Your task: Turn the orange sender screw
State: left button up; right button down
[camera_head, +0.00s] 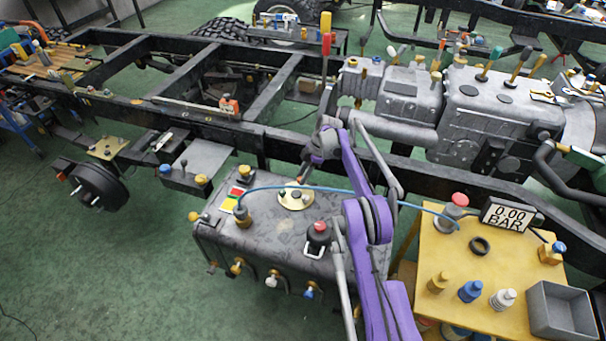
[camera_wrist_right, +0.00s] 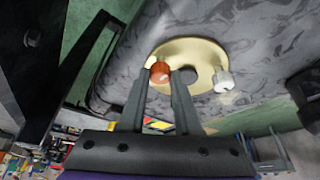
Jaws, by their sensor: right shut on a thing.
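The orange sender screw (camera_wrist_right: 160,72) sits on a round brass sender plate (camera_wrist_right: 208,52) in the right wrist view. My right gripper (camera_wrist_right: 163,78) has its two dark fingers at this screw, one on each side, and is shut on it. A white screw (camera_wrist_right: 223,80) stands on the same plate, apart from the fingers. In the head view the brass plate (camera_head: 296,204) lies on top of the grey tank, and my right gripper (camera_head: 304,177) reaches its far edge from above. The orange screw is hard to make out there. My left gripper is not in view.
The grey tank (camera_head: 270,232) also carries a red-topped knob (camera_head: 319,233), a brass fitting with a blue hose (camera_head: 241,213) and a coloured label. A yellow table (camera_head: 455,258) with a pressure display (camera_head: 507,217) stands at right. A black chassis rail (camera_head: 225,121) runs behind the tank.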

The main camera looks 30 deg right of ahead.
jog(key=shift+w+n+g+p, duration=0.1)
jog(key=shift+n+g+p, duration=0.2)
jog(key=shift+n+p, duration=0.45)
jog(key=shift+n, duration=0.25)
jog(key=c, duration=0.6)
grip_release()
jog(key=p+v, duration=0.6)
jog(key=v, duration=0.4)
jog(key=shift+d+r, duration=0.25)
jog(key=shift+r, duration=0.1)
